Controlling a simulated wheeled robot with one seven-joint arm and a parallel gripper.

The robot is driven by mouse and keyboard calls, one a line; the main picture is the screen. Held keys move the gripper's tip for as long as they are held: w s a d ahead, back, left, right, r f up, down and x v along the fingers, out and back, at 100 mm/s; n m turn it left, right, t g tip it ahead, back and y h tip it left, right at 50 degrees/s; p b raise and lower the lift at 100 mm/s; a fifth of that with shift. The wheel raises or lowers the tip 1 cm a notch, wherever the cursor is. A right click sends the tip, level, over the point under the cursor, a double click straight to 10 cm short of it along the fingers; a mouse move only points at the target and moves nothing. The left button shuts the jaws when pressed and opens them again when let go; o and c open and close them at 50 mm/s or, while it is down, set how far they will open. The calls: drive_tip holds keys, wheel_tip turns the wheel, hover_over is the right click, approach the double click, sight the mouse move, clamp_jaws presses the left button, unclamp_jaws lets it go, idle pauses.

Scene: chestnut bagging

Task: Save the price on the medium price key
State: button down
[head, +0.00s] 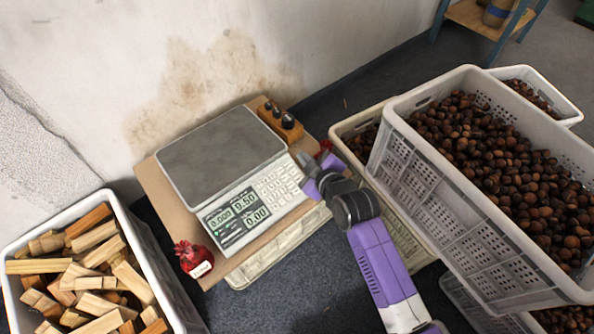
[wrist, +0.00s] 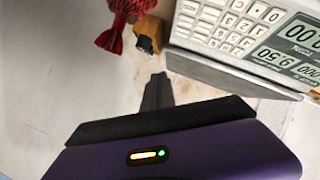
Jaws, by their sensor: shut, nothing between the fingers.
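The scale (head: 225,160) stands on a brown board with its bare grey pan on top. The white keypad (head: 275,187) is right of the display and also shows in the wrist view (wrist: 228,24). The medium price key cannot be told apart from the others. My gripper (head: 305,160) is shut and empty by the keypad's right edge. In the wrist view its dark fingertips (wrist: 157,92) point beside the scale, apart from the keys.
A wooden block with black weights (head: 280,121) sits behind the scale. A red net bag (head: 194,259) lies at the board's front left, and another red net (wrist: 122,22) near the block. A wood-filled crate (head: 150,262) is left; chestnut crates (head: 440,195) crowd the right.

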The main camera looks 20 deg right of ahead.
sight(294, 172)
drive_tip(key=shift+s+f+n, duration=0.1)
drive_tip(key=shift+f+n, duration=0.05)
drive_tip(key=shift+n, duration=0.15)
drive_tip(key=f+b, duration=0.2)
drive_tip(key=w+f+b, duration=0.1)
drive_tip(key=f+b, duration=0.2)
drive_tip(key=w+f+b, duration=0.1)
drive_tip(key=f+b, duration=0.1)
drive_tip(key=shift+w+a+f, duration=0.1)
drive_tip(key=shift+a+f, duration=0.1)
drive_tip(key=shift+a, duration=0.2)
drive_tip(key=shift+w+a+f+b, duration=0.1)
drive_tip(key=shift+w+f+b, duration=0.15)
drive_tip(key=shift+f+b, duration=0.25)
idle(1.6)
drive_tip(key=shift+w+f, duration=0.1)
drive_tip(key=shift+f, duration=0.25)
